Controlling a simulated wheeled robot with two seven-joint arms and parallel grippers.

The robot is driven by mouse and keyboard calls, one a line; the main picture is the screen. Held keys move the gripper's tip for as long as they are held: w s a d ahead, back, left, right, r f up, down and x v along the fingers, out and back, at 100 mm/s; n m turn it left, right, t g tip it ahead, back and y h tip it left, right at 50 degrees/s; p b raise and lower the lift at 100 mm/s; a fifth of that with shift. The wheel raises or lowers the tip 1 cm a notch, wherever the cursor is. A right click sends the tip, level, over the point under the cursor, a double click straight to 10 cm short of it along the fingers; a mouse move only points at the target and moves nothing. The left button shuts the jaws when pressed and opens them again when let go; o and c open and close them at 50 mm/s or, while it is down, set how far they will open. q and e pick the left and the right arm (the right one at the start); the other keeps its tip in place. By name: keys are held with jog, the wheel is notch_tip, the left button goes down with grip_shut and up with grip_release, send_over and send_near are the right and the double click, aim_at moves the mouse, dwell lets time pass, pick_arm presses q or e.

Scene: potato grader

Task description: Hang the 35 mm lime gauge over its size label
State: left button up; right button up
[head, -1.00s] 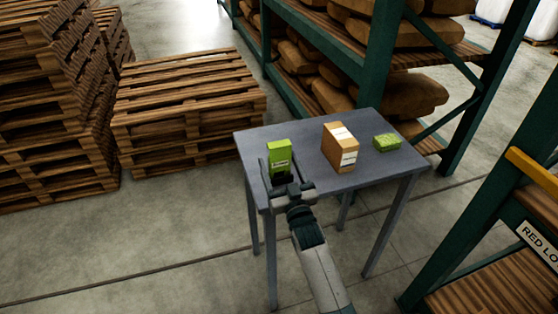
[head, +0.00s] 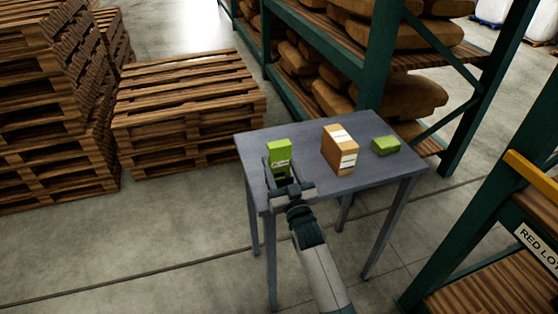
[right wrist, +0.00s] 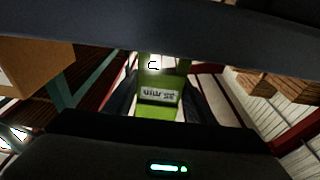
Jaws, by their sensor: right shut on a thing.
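The lime gauge (head: 279,147) is a bright green piece with a white label, at the left side of the grey table in the head view. It also shows in the right wrist view (right wrist: 157,110), where its label looks upside down and seems to read 35 mm. My right gripper (head: 279,167) is shut on it, with one finger on each side. I cannot tell whether the gauge touches the tabletop. No size label for hanging it over can be made out. My left gripper is not in view.
The grey table (head: 310,185) also holds a brown box (head: 339,150) with white labels and a small green block (head: 386,146). Wooden pallets (head: 190,110) stand to the left. Green racks with brown sacks (head: 380,95) stand behind; another rack (head: 450,235) is at right.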

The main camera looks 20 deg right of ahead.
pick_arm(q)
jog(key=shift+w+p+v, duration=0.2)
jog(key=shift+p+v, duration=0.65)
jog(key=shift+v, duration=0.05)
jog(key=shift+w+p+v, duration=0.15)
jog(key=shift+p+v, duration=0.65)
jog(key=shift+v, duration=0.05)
pick_arm(e)
jog(key=shift+r, duration=2)
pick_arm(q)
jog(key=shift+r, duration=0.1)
pick_arm(e)
jog(key=shift+s+d+p, duration=0.1)
jog(key=shift+s+p, duration=1.1)
jog(key=shift+s, duration=1.1)
pick_arm(q)
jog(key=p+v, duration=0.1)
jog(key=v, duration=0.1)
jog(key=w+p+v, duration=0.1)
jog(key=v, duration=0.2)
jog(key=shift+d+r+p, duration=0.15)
jog(key=shift+p, duration=0.25)
pick_arm(e)
send_near(281, 158)
jog(key=shift+s+r, duration=0.15)
jog(key=shift+r, duration=0.4)
jog(key=shift+s+r, duration=0.2)
jog(key=shift+r, duration=0.3)
